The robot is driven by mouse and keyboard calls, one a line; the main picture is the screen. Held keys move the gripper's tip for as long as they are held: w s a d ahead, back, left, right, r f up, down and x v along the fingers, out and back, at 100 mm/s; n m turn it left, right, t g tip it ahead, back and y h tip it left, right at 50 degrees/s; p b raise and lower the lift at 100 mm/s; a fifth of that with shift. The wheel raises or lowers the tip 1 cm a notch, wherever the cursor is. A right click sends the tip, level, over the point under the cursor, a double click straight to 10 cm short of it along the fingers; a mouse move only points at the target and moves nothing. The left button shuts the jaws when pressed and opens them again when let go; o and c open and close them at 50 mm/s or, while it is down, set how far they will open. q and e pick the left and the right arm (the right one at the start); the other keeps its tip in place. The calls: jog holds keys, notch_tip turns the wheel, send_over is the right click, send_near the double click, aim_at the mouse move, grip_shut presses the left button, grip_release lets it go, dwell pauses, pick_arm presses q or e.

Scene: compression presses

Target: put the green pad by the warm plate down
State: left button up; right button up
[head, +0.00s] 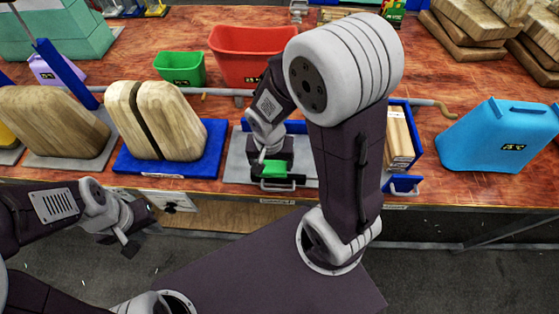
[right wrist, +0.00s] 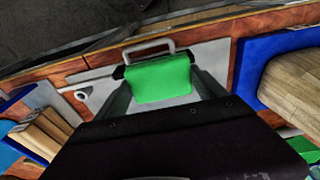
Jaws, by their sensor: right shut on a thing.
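The green pad (head: 275,167) is in my right gripper (head: 272,168). In the right wrist view the pad (right wrist: 160,80) sits between the two fingers of the gripper (right wrist: 160,85), which is shut on it. Pad and gripper are over a grey metal plate (head: 238,170) with a front handle (head: 278,187); I cannot tell whether the pad touches it. The plate also shows in the right wrist view (right wrist: 210,60). No readable label shows which plate is warm. My left gripper (head: 130,243) hangs low in front of the table, away from the pad; its jaw opening is unclear.
Left of the plate, wooden blocks stand on a blue base (head: 215,160). A blue crate of wood pieces (head: 408,125) is close on the right, with a blue jug (head: 495,135) beyond. Red (head: 250,60) and green (head: 180,68) bins stand behind.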

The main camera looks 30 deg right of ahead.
jog(key=shift+w+d, duration=0.1)
jog(key=w+d+f, duration=0.2)
jog(key=w, duration=0.1)
jog(key=w+d+f+p, duration=0.1)
jog(key=w+d+f, duration=0.1)
jog(key=w+d, duration=0.1)
jog(key=w+d+f, duration=0.2)
jog(key=f, duration=0.1)
jog(key=shift+w+d+p, duration=0.25)
jog(key=shift+w+p, duration=0.05)
jog(key=shift+w, duration=0.1)
notch_tip(320, 180, down, 4)
jog(key=shift+r, duration=0.1)
jog(key=shift+f+b, duration=0.3)
jog(key=shift+b, duration=0.25)
jog(key=o, duration=1.5)
jog(key=shift+o, duration=0.2)
jog(key=shift+r, duration=0.15)
